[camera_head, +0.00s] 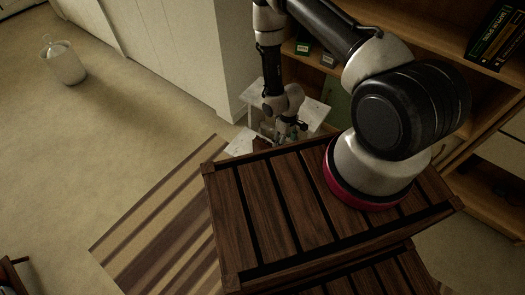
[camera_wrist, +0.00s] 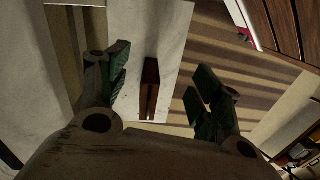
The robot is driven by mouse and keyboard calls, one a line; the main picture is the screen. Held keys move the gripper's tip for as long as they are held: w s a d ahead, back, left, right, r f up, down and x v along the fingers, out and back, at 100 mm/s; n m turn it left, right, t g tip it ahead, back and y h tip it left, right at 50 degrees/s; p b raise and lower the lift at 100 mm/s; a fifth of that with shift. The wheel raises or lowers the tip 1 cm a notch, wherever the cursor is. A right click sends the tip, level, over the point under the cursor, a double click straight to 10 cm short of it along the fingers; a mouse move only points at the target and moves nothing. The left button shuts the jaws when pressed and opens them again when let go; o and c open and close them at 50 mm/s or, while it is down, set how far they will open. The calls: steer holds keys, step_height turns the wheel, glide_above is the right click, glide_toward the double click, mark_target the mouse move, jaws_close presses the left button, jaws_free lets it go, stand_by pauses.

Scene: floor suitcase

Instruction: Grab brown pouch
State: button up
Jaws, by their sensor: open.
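A narrow dark brown object, apparently the brown pouch (camera_wrist: 150,92), lies over a pale surface (camera_wrist: 168,45) in the wrist view. It shows in the gap between the two fingers of my gripper (camera_wrist: 158,72), with space on both sides. The fingers are spread and hold nothing. In the head view my gripper (camera_head: 283,133) points down over a small white stand (camera_head: 240,143) beyond the dark wooden slats. A small brown patch (camera_head: 262,143) beside the fingers may be the pouch; it is mostly hidden there.
A wooden bookshelf (camera_head: 425,25) with books (camera_head: 495,38) stands close on the right. White cabinets (camera_head: 175,45) line the back. A striped rug (camera_head: 165,225) lies on the left, with open floor beyond it. A pale bin (camera_head: 66,66) stands far left.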

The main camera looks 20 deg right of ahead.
mark_target(264, 146)
steer(key=w+a+f+t+y, duration=0.1)
steer(key=w+a+f+t, duration=0.1)
steer(key=w, duration=0.1)
steer(key=w+a+f+n+t+y, duration=0.1)
steer(key=w+a+f+t, duration=0.1)
steer(key=w+a+f, duration=0.1)
steer(key=shift+f+n, duration=0.3)
steer(key=shift+f, duration=0.05)
steer(key=shift+y, duration=0.3)
steer(key=x, duration=0.7)
steer(key=shift+w+f, duration=0.15)
steer(key=shift+f, duration=0.1)
steer(key=c, duration=1.2)
